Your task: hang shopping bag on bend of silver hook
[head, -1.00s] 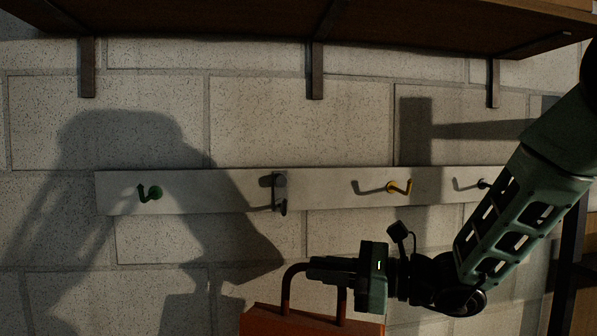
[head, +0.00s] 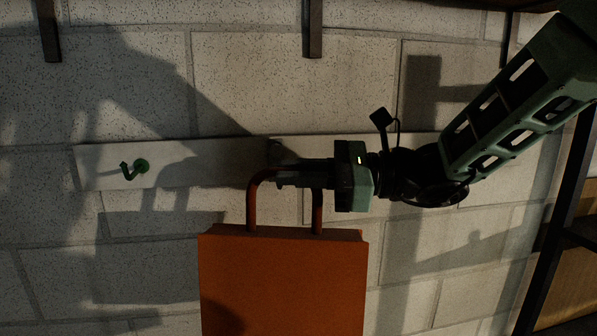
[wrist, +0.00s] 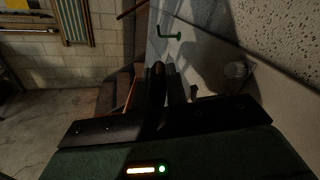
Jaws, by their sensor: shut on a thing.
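The orange-red shopping bag (head: 283,285) hangs upright below my gripper (head: 285,180) in the head view. My gripper is shut on the top of the bag's looped handle (head: 252,207), in front of the wall board. The silver hook (head: 275,150) is in shadow on the board, just behind and above the fingertips; its lower bend is hidden by the gripper and handle. In the wrist view the fingers reach toward the board, and a pale round part (wrist: 238,70) to their right may be this hook's mount. I cannot tell whether the handle touches the hook.
The white hook board (head: 105,165) runs along the block wall. A green hook (head: 137,168) sticks out at its left and also shows in the wrist view (wrist: 165,36). Shelf brackets (head: 313,30) hang above. My arm hides the board's right part.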

